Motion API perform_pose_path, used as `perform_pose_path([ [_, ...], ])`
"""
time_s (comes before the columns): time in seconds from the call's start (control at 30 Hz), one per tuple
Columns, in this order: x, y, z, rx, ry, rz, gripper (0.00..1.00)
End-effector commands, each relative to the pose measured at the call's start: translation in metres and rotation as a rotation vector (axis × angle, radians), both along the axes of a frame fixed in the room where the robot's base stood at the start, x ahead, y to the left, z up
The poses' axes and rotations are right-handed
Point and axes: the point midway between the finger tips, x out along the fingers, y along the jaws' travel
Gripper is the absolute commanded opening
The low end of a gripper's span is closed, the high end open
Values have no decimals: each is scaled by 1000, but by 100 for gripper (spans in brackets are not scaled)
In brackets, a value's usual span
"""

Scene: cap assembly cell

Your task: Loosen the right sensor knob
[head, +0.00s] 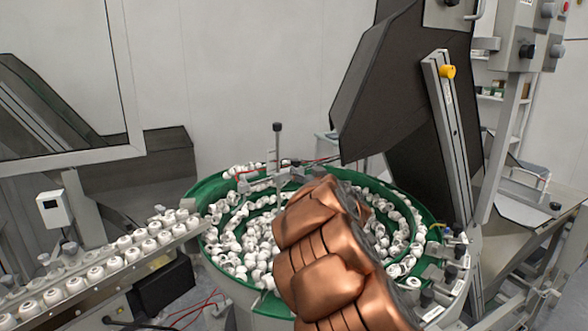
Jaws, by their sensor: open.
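I cannot tell for sure which part is the right sensor knob. Several small dark knobs sit on clamp brackets at the right rim of the green feeder bowl (197,190), among them an upper knob (460,251) and a lower knob (427,297). A thin post with a dark top (277,127) stands over the back of the bowl with a grey bracket (262,181). A yellow knob (447,71) is on the upright grey rail at right. My copper arm crosses the front of the bowl and hides part of it. My gripper does not show; the arm covers that area.
White caps (232,242) fill the bowl. A large dark panel (400,85) leans over the bowl's right side. A grey control box (515,35) hangs at upper right.

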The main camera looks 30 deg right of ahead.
Motion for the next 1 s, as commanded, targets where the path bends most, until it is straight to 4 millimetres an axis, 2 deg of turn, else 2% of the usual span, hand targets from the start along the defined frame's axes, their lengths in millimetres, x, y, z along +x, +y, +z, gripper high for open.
perform_pose_path([
  [0.17,3,-3,2,-5,-5,-7,63],
  [0.7,53,-12,3,-5,-7,-4,63],
  [1.0,71,-17,1,-5,-4,-6,63],
])
